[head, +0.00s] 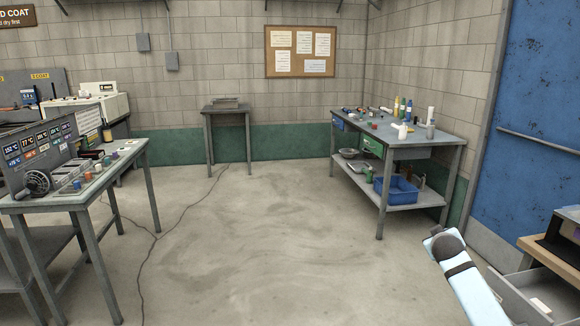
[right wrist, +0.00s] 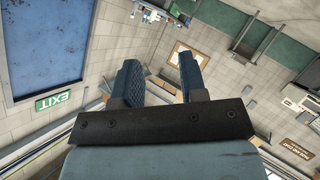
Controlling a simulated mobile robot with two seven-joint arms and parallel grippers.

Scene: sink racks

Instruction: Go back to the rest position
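My right gripper (right wrist: 160,70) shows in the right wrist view with its two dark blue ridged fingers spread apart. Nothing is between them, and they touch nothing. The room appears tilted and upside down behind them. In the head view a light blue link of my right arm (head: 469,285) reaches in at the lower right, and the right gripper cannot be made out there. My left arm and left gripper are in neither view.
A bench with control panels (head: 128,152) stands at the left. A small table (head: 228,110) stands by the back wall. A workbench (head: 440,137) with bottles and a blue bin (head: 397,190) is at the right, near a blue door (head: 540,110). An open drawer (head: 530,298) is at the lower right. The middle floor is clear except for cables.

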